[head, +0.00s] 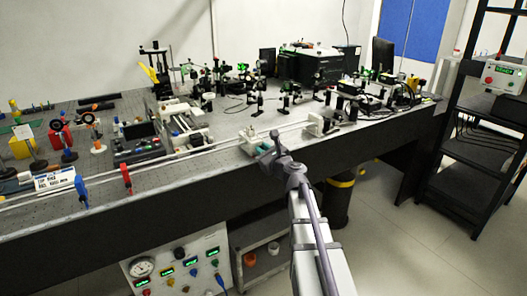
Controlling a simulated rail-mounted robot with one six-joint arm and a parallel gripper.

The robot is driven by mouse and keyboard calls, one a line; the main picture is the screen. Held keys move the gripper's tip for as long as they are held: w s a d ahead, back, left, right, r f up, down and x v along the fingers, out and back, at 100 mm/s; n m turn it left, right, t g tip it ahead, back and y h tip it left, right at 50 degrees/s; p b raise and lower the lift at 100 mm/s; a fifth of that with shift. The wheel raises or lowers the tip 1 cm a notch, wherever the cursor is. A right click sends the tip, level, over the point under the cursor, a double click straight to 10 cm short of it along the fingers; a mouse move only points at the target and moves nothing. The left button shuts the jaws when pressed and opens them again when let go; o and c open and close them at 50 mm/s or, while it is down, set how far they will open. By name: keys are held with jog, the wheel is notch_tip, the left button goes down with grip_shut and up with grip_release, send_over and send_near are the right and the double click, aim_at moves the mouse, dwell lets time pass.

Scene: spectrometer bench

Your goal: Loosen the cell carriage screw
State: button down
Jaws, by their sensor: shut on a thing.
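The cell carriage (252,141) is a small pale block with a teal part, sitting on the long rail along the front edge of the bench. My gripper (271,149) is at the right front of this carriage, at the end of my grey arm that rises from the bottom of the head view. It is shut on the carriage's screw. The fingers and the screw are too small to see clearly, and my gripper covers part of the carriage.
Another pale carriage (318,124) stands on the rail to the right. A blue holder (81,190) and a red holder (126,178) stand on the left. Optics crowd the bench behind. A gauge panel (178,264) is below the bench, and a black shelf rack (478,150) stands at right.

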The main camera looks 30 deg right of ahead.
jog(key=n, duration=2.1)
dwell(0.5)
jog(key=c, duration=1.1)
grip_release()
jog(key=s, duration=0.7)
jog(key=s+d, duration=0.1)
jog(key=s, duration=0.3)
jog(key=shift+w, duration=0.1)
